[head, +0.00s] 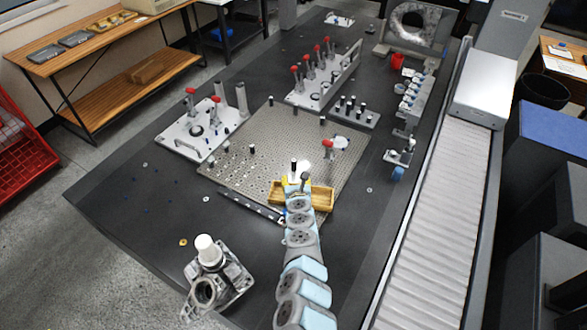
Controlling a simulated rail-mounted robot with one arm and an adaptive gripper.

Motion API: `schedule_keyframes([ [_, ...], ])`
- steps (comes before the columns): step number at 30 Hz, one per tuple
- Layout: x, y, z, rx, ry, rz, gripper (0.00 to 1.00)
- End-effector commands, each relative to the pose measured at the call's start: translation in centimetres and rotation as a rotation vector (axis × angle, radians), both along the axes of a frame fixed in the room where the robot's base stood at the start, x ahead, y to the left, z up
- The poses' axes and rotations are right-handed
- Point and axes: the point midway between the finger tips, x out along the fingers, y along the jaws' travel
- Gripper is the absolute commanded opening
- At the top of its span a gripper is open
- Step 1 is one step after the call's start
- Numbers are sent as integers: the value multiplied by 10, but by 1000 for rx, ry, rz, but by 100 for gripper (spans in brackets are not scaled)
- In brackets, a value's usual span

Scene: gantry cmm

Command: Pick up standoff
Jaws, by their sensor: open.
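A small standoff (293,165), dark with a pale top, stands upright on the perforated grey fixture plate (240,170) near its front right part. Similar small upright posts stand elsewhere on the plate, one (252,149) to the left; I cannot tell which one the task names. My arm reaches in from the bottom of the head view. My gripper (302,178) is open, small and partly hidden by the arm, close beside the front standoff. I cannot tell whether they touch. Nothing is seen held.
A yellow-brown tray (319,197) lies around the arm's end on the plate's front edge. Red-handled clamps (330,145) stand on the plate and behind it. A dark block with several pins (352,112) stands behind. A grey casting with a white cylinder (207,250) stands front left.

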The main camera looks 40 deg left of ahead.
Motion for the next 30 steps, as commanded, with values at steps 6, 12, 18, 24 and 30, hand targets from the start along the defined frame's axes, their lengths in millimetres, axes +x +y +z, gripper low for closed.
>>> schedule_keyframes([
  [6, 9, 11, -5, 0, -5, 2, 54],
  [12, 18, 18, -11, -2, -4, 3, 54],
  [18, 26, 27, -15, 2, -5, 2, 54],
  [24, 34, 34, -21, -1, -5, 4, 54],
  [30, 43, 43, -25, 0, -5, 2, 54],
])
